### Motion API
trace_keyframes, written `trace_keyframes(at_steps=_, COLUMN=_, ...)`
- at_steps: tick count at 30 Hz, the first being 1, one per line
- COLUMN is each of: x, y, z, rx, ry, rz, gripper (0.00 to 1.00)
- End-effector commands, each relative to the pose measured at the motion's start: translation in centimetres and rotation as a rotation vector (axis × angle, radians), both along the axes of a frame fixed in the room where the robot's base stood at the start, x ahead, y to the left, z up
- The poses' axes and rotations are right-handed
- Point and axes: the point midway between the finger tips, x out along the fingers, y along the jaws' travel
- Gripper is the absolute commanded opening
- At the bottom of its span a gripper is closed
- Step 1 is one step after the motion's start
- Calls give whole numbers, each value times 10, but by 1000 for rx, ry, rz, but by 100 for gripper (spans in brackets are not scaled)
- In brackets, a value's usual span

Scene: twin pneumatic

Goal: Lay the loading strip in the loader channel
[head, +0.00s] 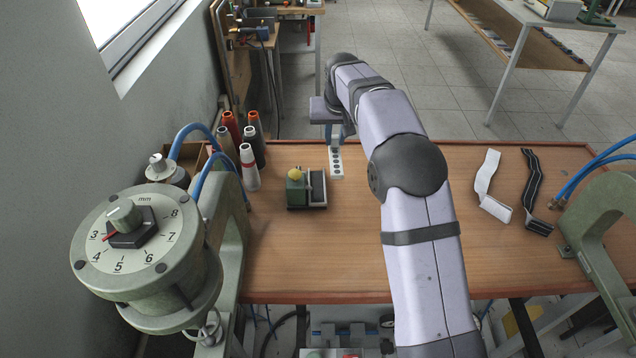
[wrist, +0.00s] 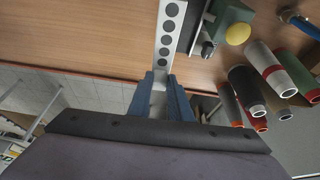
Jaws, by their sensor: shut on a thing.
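The loading strip (head: 336,171) is a white bar with a row of dark round holes. My gripper (head: 335,137) is shut on its far end, and the strip points toward the near side of the table. In the wrist view the strip (wrist: 159,47) runs away from my gripper (wrist: 160,79). The loader (head: 296,193) is a small green block with a yellow knob. Its channel (head: 317,189) lies on its right side, left of the strip's near end. In the wrist view the channel (wrist: 198,22) is beside the strip, apart from it. The strip's exact height is unclear.
Thread cones (head: 248,165) stand at the table's left, behind the loader. A large dial unit (head: 135,250) is at the front left. A white strap (head: 490,185) and a black strap (head: 533,195) lie at the right. The table around the loader is clear.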

Motion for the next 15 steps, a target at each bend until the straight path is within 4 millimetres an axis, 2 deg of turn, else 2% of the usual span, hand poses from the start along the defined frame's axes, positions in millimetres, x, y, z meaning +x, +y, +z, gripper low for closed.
trace_keyframes(at_steps=1, x=3, y=14, z=2, rx=0, ry=-1, rz=4, gripper=0)
trace_keyframes(at_steps=6, x=8, y=41, z=2, rx=-1, ry=-5, rz=1, gripper=0)
trace_keyframes(at_steps=9, x=8, y=48, z=2, rx=-1, ry=-6, rz=0, gripper=0)
trace_keyframes(at_steps=15, x=8, y=49, z=-3, rx=-1, ry=-4, rz=-2, gripper=0)
